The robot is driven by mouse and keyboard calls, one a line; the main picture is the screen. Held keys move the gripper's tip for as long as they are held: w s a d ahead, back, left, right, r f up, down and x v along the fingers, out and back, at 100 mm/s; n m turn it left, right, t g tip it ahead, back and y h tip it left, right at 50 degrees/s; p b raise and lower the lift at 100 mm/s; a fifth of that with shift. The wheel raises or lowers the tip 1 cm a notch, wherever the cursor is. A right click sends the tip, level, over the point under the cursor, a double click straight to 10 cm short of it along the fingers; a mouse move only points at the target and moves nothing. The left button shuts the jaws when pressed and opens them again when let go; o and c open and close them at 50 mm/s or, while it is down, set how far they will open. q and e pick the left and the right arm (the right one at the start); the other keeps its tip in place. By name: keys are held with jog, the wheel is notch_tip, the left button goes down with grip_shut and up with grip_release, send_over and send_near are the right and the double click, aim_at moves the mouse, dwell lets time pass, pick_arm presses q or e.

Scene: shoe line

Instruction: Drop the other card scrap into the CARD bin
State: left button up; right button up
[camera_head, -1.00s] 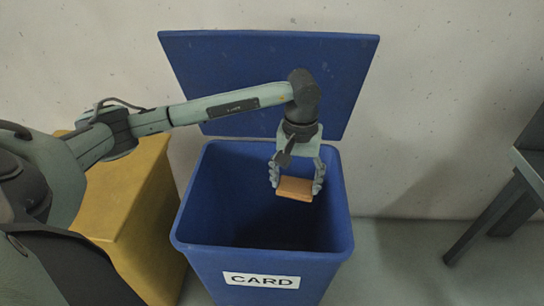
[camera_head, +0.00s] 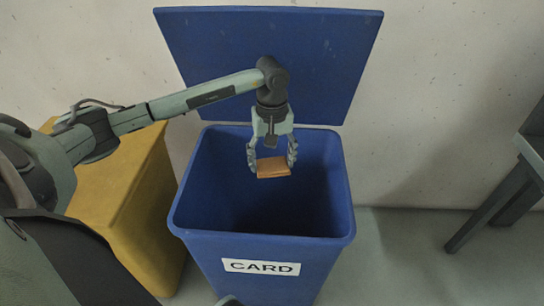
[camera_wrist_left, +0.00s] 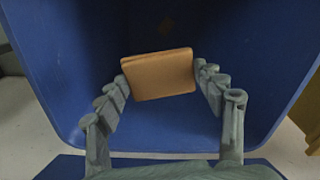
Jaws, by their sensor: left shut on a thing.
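The card scrap (camera_head: 273,168) is a small flat orange-brown piece. My left gripper (camera_head: 272,160) points down and is shut on it, with a finger on each side. It hangs over the mouth of the blue CARD bin (camera_head: 262,239), inside the outline of the rim. In the left wrist view the card scrap (camera_wrist_left: 158,74) sits between the fingertips, with the dark blue bin interior (camera_wrist_left: 230,60) beyond it. A small brownish patch (camera_wrist_left: 166,25) shows faintly on the bin's floor; I cannot tell what it is. My right gripper is not in view.
The bin's blue lid (camera_head: 270,60) stands open behind it, near the pale wall. A yellow bin (camera_head: 125,205) stands close on the left, partly under my left arm. A dark table with legs (camera_head: 500,195) is at the right edge. Floor between is clear.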

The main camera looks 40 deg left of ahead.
aim_at(272, 165)
pick_arm(q)
jog(key=shift+f, duration=0.1)
jog(key=o, duration=1)
notch_tip(272, 165, up, 12)
jog(key=shift+r, duration=0.1)
dwell(0.4)
